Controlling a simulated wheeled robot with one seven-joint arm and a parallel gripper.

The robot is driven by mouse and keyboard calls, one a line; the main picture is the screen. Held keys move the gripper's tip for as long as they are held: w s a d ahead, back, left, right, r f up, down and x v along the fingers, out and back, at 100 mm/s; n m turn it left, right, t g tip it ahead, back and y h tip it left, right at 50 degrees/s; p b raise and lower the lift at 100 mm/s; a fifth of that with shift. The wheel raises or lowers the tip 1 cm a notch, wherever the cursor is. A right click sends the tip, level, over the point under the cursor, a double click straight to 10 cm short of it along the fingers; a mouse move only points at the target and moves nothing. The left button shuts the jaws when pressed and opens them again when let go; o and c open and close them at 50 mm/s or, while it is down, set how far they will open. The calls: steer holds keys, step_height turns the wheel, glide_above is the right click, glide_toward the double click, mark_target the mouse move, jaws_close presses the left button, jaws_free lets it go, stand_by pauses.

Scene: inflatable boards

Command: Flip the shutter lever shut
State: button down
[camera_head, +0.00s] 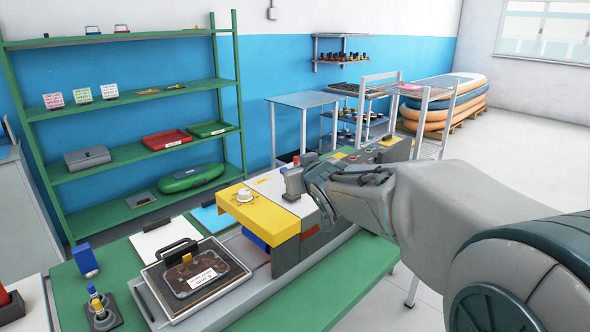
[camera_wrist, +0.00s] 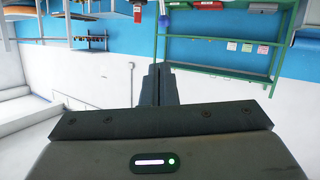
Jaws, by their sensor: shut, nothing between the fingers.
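A machine with a yellow front block (camera_head: 262,222) and a pale top stands on the green bench. A white round knob (camera_head: 245,195) sits on the yellow block. My gripper (camera_head: 296,181) is shut and empty over the machine's top, just behind the yellow block. A small red-tipped upright part (camera_head: 296,160) shows just behind the gripper; I cannot tell whether it is the shutter lever. In the wrist view, my shut fingers (camera_wrist: 158,84) are in the middle, with a small blue-purple knob (camera_wrist: 164,20) beyond them. Contact with any lever cannot be made out.
A framed tray with a dark labelled block (camera_head: 195,275) lies on the green bench (camera_head: 315,295), front left. A small yellow-and-blue joystick-like part (camera_head: 98,305) stands left of it. A green shelf rack (camera_head: 150,95) stands against the wall. Stacked boards (camera_head: 440,105) lie at the back right.

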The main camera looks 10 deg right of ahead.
steer(key=shift+r+v, duration=0.25)
steer(key=shift+v, duration=1)
steer(key=shift+a, duration=0.15)
steer(key=s+f+m+g, duration=0.1)
steer(key=s+f+g, duration=0.3)
steer(key=s, duration=0.5)
steer(key=s+d+f+m+g+h+p, duration=0.1)
steer(key=s+f+g, duration=0.3)
steer(key=s, duration=0.5)
steer(key=s+d+f+m+g, duration=0.1)
steer(key=s+f+g, duration=0.2)
steer(key=s+f, duration=0.5)
steer(key=shift+s+g+h, duration=0.3)
steer(key=shift+s+g, duration=0.1)
steer(key=shift+s, duration=0.05)
steer(key=shift+d+f, duration=0.1)
